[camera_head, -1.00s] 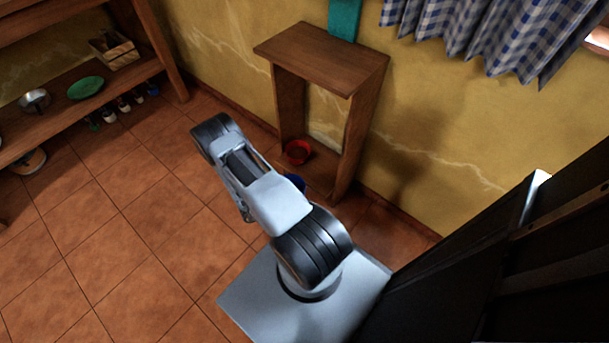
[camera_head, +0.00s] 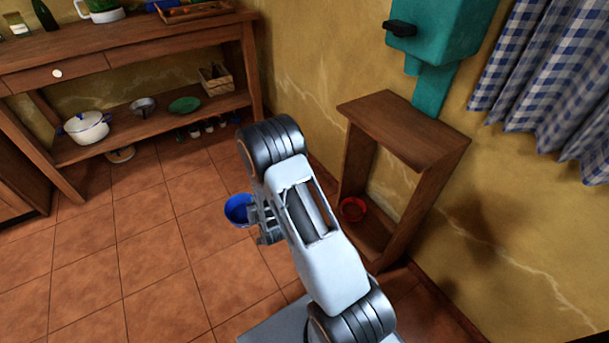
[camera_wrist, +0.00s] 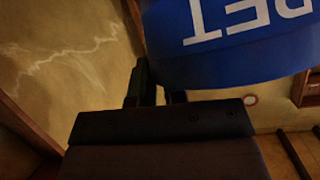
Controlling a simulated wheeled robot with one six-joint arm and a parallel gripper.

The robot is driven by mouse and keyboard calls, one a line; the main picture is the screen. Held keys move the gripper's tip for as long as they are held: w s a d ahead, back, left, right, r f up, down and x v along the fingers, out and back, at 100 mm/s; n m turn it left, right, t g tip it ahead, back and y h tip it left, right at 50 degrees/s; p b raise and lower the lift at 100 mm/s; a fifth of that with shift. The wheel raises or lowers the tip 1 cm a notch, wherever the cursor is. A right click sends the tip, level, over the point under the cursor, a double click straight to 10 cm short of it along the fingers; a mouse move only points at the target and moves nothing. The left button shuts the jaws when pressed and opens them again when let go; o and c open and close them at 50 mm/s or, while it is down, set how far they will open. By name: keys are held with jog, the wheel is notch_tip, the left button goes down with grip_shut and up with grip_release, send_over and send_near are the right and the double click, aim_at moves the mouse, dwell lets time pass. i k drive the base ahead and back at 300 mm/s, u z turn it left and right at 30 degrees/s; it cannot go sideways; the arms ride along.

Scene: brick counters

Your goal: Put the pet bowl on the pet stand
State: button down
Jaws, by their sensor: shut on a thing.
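The blue pet bowl (camera_head: 237,211) is at the left of my arm in the head view, above the tiled floor. White letters reading "PET" show on the bowl (camera_wrist: 235,45) in the wrist view, where it fills the upper right. My gripper (camera_head: 257,217) is shut on the bowl's side; its dark fingers (camera_wrist: 157,88) meet the bowl wall in the wrist view. The wooden stand (camera_head: 405,128) is against the yellow wall, right of my arm. A red bowl (camera_head: 352,209) sits on its low shelf. My arm hides part of the stand's lower left.
A teal dispenser (camera_head: 440,35) hangs on the wall above the stand, beside a checked curtain (camera_head: 545,80). A wooden counter (camera_head: 130,43) at the left holds a white pot (camera_head: 86,128) and a green plate (camera_head: 184,105) on its lower shelf. The tiled floor between is clear.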

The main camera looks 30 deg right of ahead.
aim_at(398, 123)
jog(key=u, duration=0.4)
jog(key=k, duration=0.5)
jog(key=u, duration=0.75)
jog(key=i, duration=0.45)
jog(key=z, duration=0.9)
jog(key=i, duration=0.8)
jog(key=z, duration=0.85)
